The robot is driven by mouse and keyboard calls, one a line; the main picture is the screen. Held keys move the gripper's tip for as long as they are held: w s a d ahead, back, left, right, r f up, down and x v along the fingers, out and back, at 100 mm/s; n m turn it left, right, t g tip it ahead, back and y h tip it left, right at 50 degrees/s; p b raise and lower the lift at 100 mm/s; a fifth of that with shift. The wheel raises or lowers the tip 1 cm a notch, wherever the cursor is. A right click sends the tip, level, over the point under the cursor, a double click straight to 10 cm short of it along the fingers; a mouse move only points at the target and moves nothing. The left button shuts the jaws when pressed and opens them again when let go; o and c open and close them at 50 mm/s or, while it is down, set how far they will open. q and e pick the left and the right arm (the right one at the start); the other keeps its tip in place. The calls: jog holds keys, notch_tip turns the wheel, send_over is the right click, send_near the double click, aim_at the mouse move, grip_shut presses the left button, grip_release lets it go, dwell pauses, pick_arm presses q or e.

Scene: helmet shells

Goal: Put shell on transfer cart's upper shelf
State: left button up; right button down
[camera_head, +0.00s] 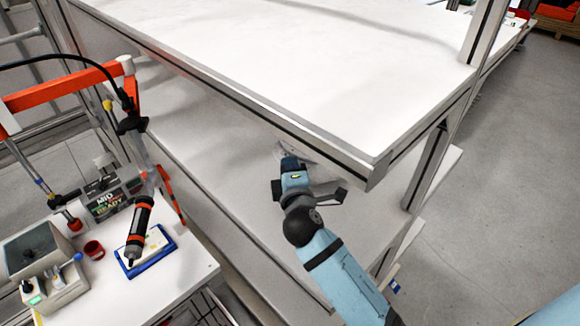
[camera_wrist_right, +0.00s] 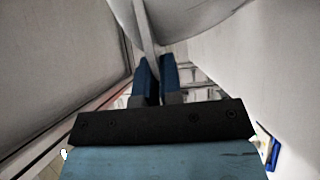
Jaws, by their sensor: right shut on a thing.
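My right gripper (camera_head: 294,168) reaches in beneath the upper shelf (camera_head: 290,55) of a white multi-level unit, above its lower shelf (camera_head: 205,150). In the right wrist view its blue fingers (camera_wrist_right: 155,75) are shut on a thin rim of a pale, curved shell (camera_wrist_right: 195,18). In the head view only a small pale bit of the shell (camera_head: 300,148) shows past the gripper; the upper shelf's edge hides the rest. I cannot tell whether the shell touches the lower shelf. My left gripper is not in view.
The upper shelf's bare front edge and a metal post (camera_head: 428,165) are close to my right arm. At left, a white workbench (camera_head: 165,290) holds a screwdriver (camera_head: 140,228), a blue tray (camera_head: 158,258), a red cup (camera_head: 94,250) and devices. Grey floor (camera_head: 500,190) is open at right.

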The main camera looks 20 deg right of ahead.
jog(key=shift+f, duration=0.15)
jog(key=c, duration=1.3)
grip_release()
